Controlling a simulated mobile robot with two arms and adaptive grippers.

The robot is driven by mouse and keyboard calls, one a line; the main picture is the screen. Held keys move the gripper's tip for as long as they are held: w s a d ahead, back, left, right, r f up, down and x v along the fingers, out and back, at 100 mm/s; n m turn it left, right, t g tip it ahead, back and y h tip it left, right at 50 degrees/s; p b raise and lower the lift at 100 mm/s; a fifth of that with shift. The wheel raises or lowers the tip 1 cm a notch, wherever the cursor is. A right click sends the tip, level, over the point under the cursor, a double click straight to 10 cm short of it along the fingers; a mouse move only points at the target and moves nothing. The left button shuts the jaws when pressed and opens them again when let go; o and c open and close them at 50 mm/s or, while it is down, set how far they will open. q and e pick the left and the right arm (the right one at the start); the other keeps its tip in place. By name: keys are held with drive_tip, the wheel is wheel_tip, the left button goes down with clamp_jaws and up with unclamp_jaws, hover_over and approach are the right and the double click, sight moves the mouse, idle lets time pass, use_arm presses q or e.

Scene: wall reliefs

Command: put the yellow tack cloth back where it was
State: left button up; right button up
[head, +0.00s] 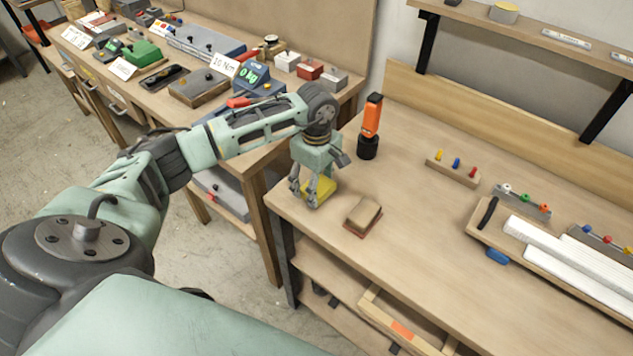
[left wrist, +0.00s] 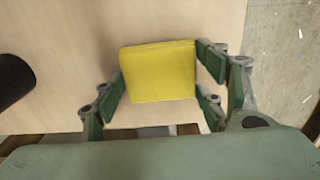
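The yellow tack cloth (head: 322,187) is a flat yellow square near the left front corner of the right-hand workbench. My left gripper (head: 311,195) points down there, its fingers around the cloth. In the left wrist view the cloth (left wrist: 158,72) lies between the fingers of the left gripper (left wrist: 160,85), whose tips meet its opposite edges. The gripper appears shut on it. Whether the cloth touches the bench top or hangs just above it I cannot tell. My right gripper is not in view.
A brown block (head: 363,215) lies right of the gripper. An orange-and-black tool (head: 370,127) stands behind it. A peg rack (head: 453,168) and a tray with white strips (head: 540,248) are farther right. The left bench (head: 170,100) is crowded. The bench middle is clear.

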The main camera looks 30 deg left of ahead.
use_arm(q)
drive_tip(key=o, duration=0.4)
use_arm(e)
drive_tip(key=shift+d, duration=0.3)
use_arm(q)
drive_tip(key=shift+r, duration=0.55)
wheel_tip(320, 180, up, 11)
drive_tip(key=b, duration=0.2)
drive_tip(key=shift+r+b, duration=0.15)
drive_tip(key=shift+b, duration=0.2)
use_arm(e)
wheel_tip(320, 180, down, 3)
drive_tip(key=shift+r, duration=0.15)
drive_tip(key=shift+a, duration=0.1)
